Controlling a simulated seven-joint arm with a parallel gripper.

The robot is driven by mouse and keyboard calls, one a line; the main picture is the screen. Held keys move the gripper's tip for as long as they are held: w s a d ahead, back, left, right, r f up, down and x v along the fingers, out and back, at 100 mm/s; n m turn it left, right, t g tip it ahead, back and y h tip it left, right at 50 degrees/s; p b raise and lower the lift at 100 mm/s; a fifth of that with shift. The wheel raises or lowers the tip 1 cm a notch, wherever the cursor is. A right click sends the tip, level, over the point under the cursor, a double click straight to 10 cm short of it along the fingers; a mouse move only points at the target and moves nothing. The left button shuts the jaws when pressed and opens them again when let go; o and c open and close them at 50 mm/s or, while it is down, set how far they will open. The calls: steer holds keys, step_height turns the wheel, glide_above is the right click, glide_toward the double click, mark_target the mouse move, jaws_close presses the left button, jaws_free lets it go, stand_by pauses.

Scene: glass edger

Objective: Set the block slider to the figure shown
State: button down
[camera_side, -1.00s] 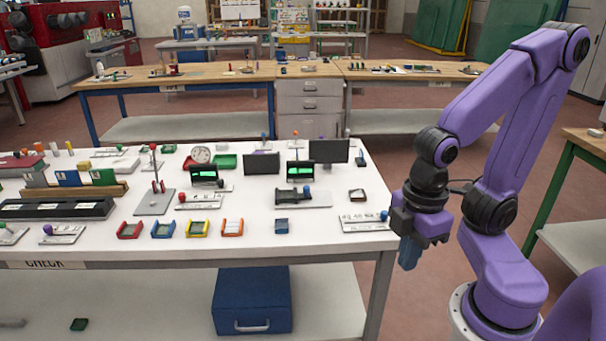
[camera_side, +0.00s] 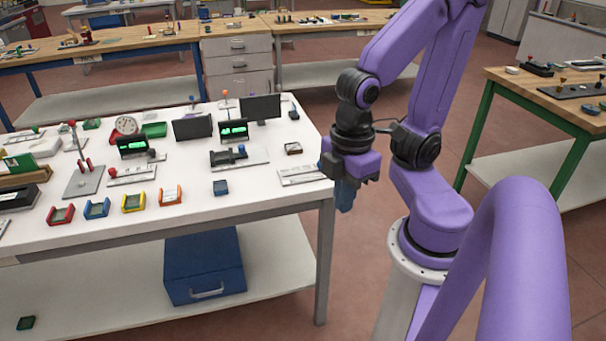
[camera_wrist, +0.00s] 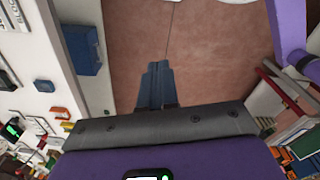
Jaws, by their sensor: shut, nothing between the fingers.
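A dark slide device (camera_side: 228,158) on a pale plate stands toward the right of the white table in the side view; I take it for the block slider, but cannot be sure. Behind it a small display (camera_side: 233,130) shows green figures too small to read. A second green display (camera_side: 133,147) stands farther left, by a scale plate with a red knob (camera_side: 130,174). My gripper (camera_side: 345,198) points down, shut and empty, just beyond that edge. Its fingers (camera_wrist: 157,72) show over floor in the wrist view.
The white table (camera_side: 270,198) ends beside my gripper. Coloured trays (camera_side: 133,203) and a small blue block (camera_side: 220,188) line its front. Dark screens (camera_side: 260,107) stand behind. A blue box (camera_side: 204,266) sits on the lower shelf. Floor is open right of the table.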

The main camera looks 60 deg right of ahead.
steer(key=w+d+f+m+g+y, duration=0.1)
steer(key=w+d+f+m+y, duration=0.3)
steer(key=d+m, duration=0.6)
steer(key=w+d+f+m+g+y, duration=0.1)
steer(key=w+d+f+m+y, duration=0.15)
steer(key=w+d+m, duration=0.75)
steer(key=s+d+f+m+t+h, duration=0.1)
steer(key=s+d+f+m+t, duration=0.2)
steer(key=d+m, duration=0.4)
steer(key=s+d+m+t, duration=0.4)
steer(key=d+m+t, duration=0.1)
steer(key=m, duration=0.3)
steer(key=s+d+f+m+t+h, duration=0.1)
steer(key=s+d+f+m+t, duration=0.2)
steer(key=d+m, duration=0.4)
steer(key=shift+m+t+y, duration=0.25)
steer(key=shift+m+t, duration=0.35)
steer(key=shift+t, duration=0.1)
steer(key=x, duration=0.4)
steer(key=a+r+x, duration=0.1)
steer(key=x, duration=0.3)
steer(key=r+x, duration=0.1)
steer(key=x, duration=0.2)
steer(key=shift+w+a+f, duration=0.1)
steer(key=shift+w+a, duration=0.4)
steer(key=shift+w, duration=0.15)
steer(key=shift+w+a, duration=0.3)
steer(key=shift+w, duration=0.3)
